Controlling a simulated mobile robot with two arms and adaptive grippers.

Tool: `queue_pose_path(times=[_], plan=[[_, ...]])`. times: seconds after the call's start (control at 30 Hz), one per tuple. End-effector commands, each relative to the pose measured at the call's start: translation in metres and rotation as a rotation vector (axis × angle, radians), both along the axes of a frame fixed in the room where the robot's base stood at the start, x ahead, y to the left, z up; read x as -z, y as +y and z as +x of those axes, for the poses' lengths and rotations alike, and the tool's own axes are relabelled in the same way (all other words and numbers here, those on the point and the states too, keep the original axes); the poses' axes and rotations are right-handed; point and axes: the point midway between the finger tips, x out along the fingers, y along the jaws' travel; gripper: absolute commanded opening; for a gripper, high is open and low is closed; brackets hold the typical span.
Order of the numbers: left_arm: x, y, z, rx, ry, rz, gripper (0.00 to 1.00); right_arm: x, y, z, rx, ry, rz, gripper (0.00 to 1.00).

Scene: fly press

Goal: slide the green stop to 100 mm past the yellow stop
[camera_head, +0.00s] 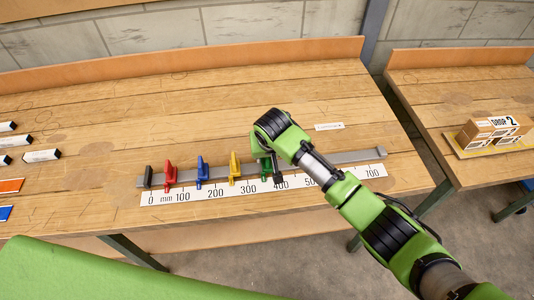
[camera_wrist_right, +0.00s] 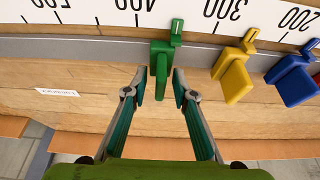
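The green stop (camera_wrist_right: 161,62) sits on the grey rail (camera_head: 345,157), with its pointer between the 300 and 400 marks. The yellow stop (camera_wrist_right: 232,78) is on the rail between the 200 and 300 marks; it also shows in the head view (camera_head: 234,168). My right gripper (camera_wrist_right: 160,84) is open, its fingers on either side of the green stop's handle, with a small gap visible on each side. In the head view my right arm partly hides the green stop (camera_head: 265,167). My left gripper is not in view.
The blue stop (camera_head: 202,172) and red stop (camera_head: 170,173) are on the rail left of the yellow one. A white millimetre scale (camera_head: 232,192) runs along the rail's front. The rail right of the green stop looks free of stops. Boxes (camera_head: 494,130) stand on another table.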

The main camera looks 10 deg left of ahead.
Motion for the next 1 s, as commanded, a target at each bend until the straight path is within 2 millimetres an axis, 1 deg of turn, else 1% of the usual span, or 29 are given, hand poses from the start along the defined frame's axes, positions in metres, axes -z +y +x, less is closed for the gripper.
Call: queue_pose_path(times=[0.17, 0.27, 0.5, 0.6, 0.7, 0.83, 1.0], plan=[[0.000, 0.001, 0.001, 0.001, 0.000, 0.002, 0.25, -0.013, -0.001, -0.005, -0.001, -0.001, 0.002, 0.25], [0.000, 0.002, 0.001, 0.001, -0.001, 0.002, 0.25, -0.029, -0.003, -0.011, -0.001, -0.002, 0.004, 0.25], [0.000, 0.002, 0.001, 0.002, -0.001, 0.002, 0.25, -0.074, -0.008, -0.028, -0.001, -0.004, 0.004, 0.25], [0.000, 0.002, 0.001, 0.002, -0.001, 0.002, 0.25, -0.090, -0.011, -0.035, 0.000, -0.003, 0.003, 0.25], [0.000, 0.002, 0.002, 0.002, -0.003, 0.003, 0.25, -0.102, -0.012, -0.039, -0.001, -0.003, 0.003, 0.25], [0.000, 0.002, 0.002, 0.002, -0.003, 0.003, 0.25, -0.109, -0.013, -0.043, 0.000, -0.002, 0.001, 0.25], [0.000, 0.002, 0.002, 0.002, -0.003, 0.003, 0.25, -0.111, -0.014, -0.043, 0.000, -0.001, 0.001, 0.25]])
